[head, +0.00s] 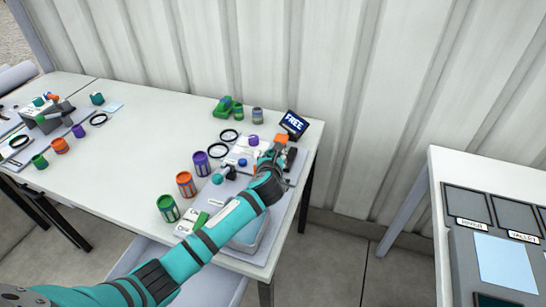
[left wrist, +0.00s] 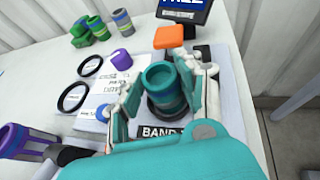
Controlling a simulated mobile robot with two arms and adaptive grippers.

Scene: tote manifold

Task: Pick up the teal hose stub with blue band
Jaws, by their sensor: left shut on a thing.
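The teal hose stub with blue band (left wrist: 165,88) stands upright between the fingers of my left gripper (left wrist: 164,92) in the left wrist view. The fingers are closed against it from both sides. A dark round base or ring shows around its lower end; I cannot tell whether the stub touches it or is lifted. In the head view my left gripper (head: 277,158) is over the right end of the white table, and the stub is mostly hidden there. My right gripper is not in view.
An orange block (left wrist: 168,37) and a screen reading FREE (head: 294,123) stand just behind. A corrugated wall (head: 280,60) backs the table.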

